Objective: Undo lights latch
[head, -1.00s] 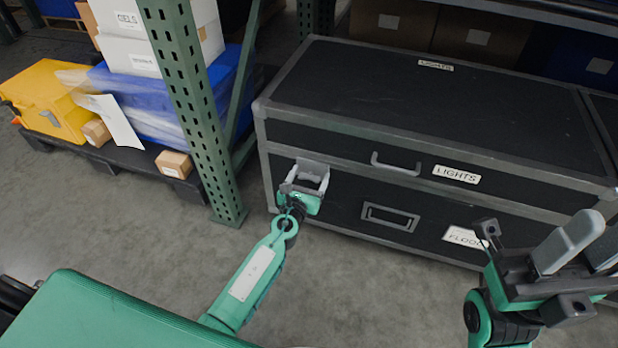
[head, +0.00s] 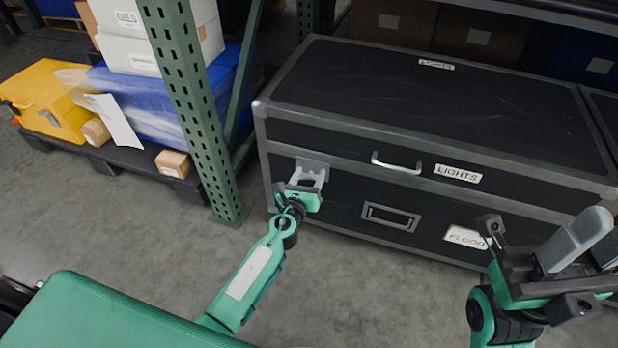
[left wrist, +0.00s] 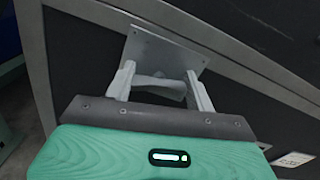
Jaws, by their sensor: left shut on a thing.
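The black lights case (head: 420,105) has grey metal edges and a LIGHTS label (head: 457,173) on its front. Its lid looks closed. A grey metal latch (head: 313,167) sits at the left of the case front, near the lid seam. My left gripper (head: 309,182) is at this latch. In the left wrist view its two fingers (left wrist: 160,90) are shut on the grey latch piece (left wrist: 162,88) below the square latch plate (left wrist: 165,50). The fingers hide part of the latch in the head view. My right gripper (head: 590,240) is at the lower right, away from the case front; its finger gap is partly cut off.
A silver handle (head: 396,164) and a recessed handle (head: 391,217) are on the case front, with a FLOOD label (head: 465,237). A green rack post (head: 190,110) stands left of the case. The floor (head: 120,230) in front is clear.

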